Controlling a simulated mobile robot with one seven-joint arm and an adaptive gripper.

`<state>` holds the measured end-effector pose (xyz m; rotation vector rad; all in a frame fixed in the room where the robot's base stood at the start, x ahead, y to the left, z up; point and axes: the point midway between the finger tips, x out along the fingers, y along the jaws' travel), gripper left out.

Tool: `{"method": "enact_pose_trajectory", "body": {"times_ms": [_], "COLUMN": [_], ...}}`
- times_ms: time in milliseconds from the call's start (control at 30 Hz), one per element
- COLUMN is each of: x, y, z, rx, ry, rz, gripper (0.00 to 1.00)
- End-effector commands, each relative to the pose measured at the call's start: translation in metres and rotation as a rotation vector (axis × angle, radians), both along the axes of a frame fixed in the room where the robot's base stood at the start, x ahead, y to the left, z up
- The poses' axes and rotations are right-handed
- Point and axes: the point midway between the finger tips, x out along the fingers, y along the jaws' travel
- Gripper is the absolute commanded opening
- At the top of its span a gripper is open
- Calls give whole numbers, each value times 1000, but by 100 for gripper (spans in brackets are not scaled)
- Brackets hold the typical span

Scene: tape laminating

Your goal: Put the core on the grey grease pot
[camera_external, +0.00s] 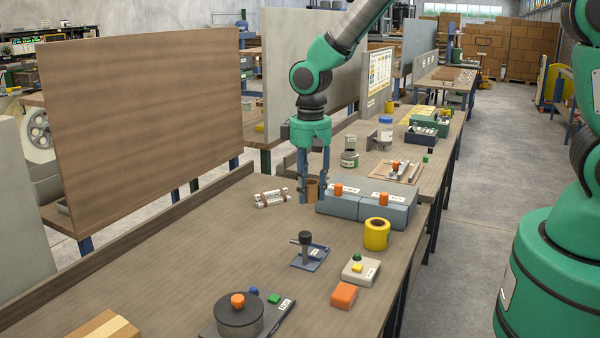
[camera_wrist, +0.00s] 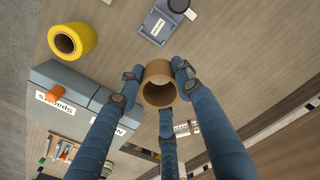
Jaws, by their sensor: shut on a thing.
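The brown cardboard core (camera_external: 312,188) is held between the blue fingers of my gripper (camera_external: 313,192), left of the grey-blue boxes. In the wrist view the core (camera_wrist: 158,69) is a hollow ring among the three fingertips of my gripper (camera_wrist: 155,85). The external view does not make clear whether its bottom touches the table. Small pots stand farther back: a greyish one with a green band (camera_external: 349,159) and a grey one with a blue top (camera_external: 385,133). I cannot tell for certain which is the grease pot.
Grey-blue boxes with orange knobs (camera_external: 366,208) stand right beside my gripper. A white bundle (camera_external: 271,198) lies to its left. A yellow roll (camera_external: 377,242), a blue stand (camera_external: 309,258) and a dark round device (camera_external: 238,319) are nearer. The table's left part is clear.

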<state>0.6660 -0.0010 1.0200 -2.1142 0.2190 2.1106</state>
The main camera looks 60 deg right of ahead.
Motion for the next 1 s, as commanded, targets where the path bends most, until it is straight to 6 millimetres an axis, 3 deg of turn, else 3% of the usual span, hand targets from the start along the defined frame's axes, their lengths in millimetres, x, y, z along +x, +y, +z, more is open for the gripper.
{"method": "enact_pose_trajectory", "body": {"times_ms": [200,500,867,1000], "x": [0,0,18,27], "y": [0,0,-54,-85], "z": [49,99,99,102], "rx": [0,0,0,0], "ry": [-2,-1,4,4], "rz": [0,0,6,10], "gripper": [21,21,21,21]}}
